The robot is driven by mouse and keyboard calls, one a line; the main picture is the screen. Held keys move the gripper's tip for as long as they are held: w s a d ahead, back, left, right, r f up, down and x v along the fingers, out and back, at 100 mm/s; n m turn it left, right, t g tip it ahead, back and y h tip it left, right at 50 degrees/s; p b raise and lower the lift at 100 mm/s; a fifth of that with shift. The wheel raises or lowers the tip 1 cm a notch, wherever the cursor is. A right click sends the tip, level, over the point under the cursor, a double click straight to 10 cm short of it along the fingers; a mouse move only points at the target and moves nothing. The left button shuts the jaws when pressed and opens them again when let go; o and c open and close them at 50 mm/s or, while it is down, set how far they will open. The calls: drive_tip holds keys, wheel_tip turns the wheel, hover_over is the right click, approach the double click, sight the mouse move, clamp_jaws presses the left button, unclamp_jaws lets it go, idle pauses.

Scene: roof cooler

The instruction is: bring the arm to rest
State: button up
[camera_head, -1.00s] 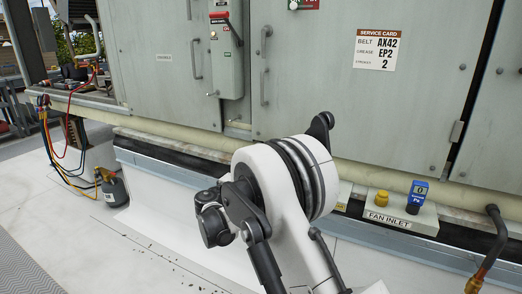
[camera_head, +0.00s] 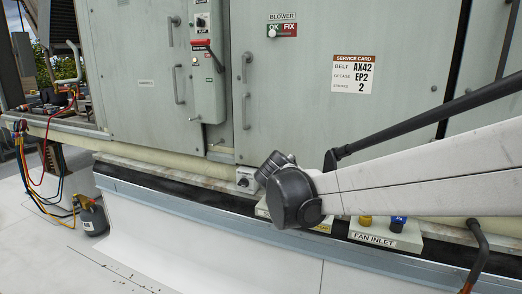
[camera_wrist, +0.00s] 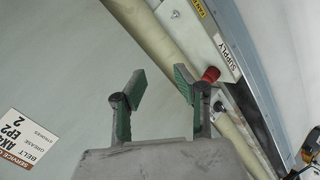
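My gripper (camera_wrist: 160,83) shows in the wrist view, its two green-padded fingers apart and nothing between them. It is out of the head view. In the head view my white arm reaches in from the right edge, its dark joint in front of the lower edge of the grey cabinet (camera_head: 135,100). In the wrist view the cabinet face fills the left side behind the fingers. A red knob (camera_wrist: 211,74) shows just beyond the right finger; I cannot tell whether they touch.
A service card (camera_head: 353,74) is on the cabinet door, and it shows in the wrist view too (camera_wrist: 22,140). A hose-fitted bottle (camera_head: 93,217) stands at left on pale floor.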

drive_tip(key=s+d+m+g+y, duration=0.15)
drive_tip(key=s+d, duration=0.25)
drive_tip(key=s, duration=0.5)
drive_tip(key=s+d+m+g+y, duration=0.1)
drive_tip(key=s+d+m, duration=0.15)
drive_tip(key=s, duration=0.65)
drive_tip(key=s+f+m+y, duration=0.1)
drive_tip(key=s+f+y, duration=0.15)
drive_tip(key=s, duration=0.55)
drive_tip(key=s+f+m+y, duration=0.1)
drive_tip(key=s+f+m, duration=0.15)
drive_tip(key=s, duration=0.55)
wheel_tip(320, 180, up, 13)
drive_tip(key=p, duration=1.3)
drive_tip(key=shift+w+d+n+p, duration=0.15)
drive_tip(key=shift+d+n+p, duration=0.05)
drive_tip(key=shift+n+p, duration=0.15)
